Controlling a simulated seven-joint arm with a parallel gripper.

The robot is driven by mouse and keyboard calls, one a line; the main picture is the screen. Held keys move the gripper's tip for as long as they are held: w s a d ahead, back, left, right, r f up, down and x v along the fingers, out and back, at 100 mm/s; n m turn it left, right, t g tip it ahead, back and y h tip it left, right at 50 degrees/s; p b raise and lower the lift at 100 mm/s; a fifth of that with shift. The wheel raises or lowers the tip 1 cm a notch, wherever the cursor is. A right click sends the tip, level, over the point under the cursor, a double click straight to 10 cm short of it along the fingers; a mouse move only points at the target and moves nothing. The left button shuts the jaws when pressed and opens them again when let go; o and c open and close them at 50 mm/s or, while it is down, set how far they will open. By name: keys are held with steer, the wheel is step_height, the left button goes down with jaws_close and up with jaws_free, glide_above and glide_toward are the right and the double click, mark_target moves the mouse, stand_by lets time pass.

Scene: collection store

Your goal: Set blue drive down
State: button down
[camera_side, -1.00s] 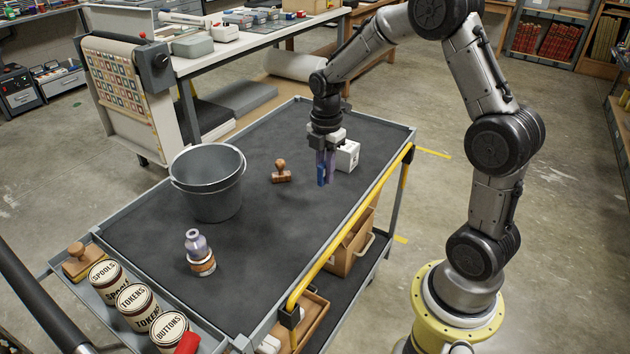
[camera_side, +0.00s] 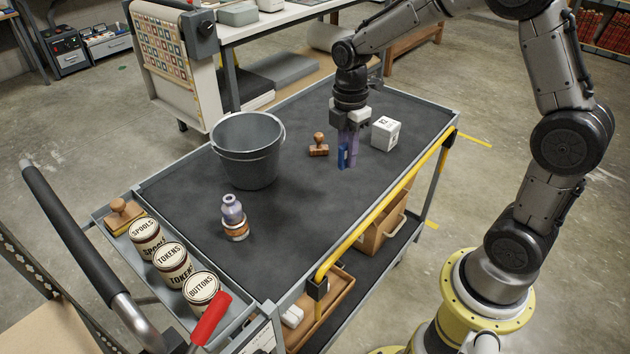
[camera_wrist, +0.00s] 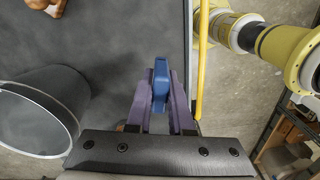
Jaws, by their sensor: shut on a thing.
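The blue drive (camera_side: 343,155) is a small blue block held upright between the purple fingers of my gripper (camera_side: 348,150). In the wrist view the blue drive (camera_wrist: 160,85) sits between the fingertips of my gripper (camera_wrist: 160,100), which is shut on it. The drive hangs over the dark top of the cart (camera_side: 300,200), to the right of a wooden stamp. I cannot tell how large the gap is between its lower end and the surface.
A wooden stamp (camera_side: 319,147) and a white cube (camera_side: 385,134) stand close by. A yellow rail (camera_side: 385,205) runs along the cart's edge. The cart's front middle is clear.

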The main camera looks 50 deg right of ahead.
steer(key=w+a+r+m, duration=0.1)
steer(key=w+m, duration=0.3)
steer(key=m, duration=0.5)
steer(key=w+a+r+m, duration=0.1)
steer(key=w+a+m, duration=0.2)
steer(key=m, duration=0.7)
steer(key=shift+w+a+r, duration=0.25)
steer(key=shift+w+a, duration=0.05)
steer(key=shift+w, duration=0.85)
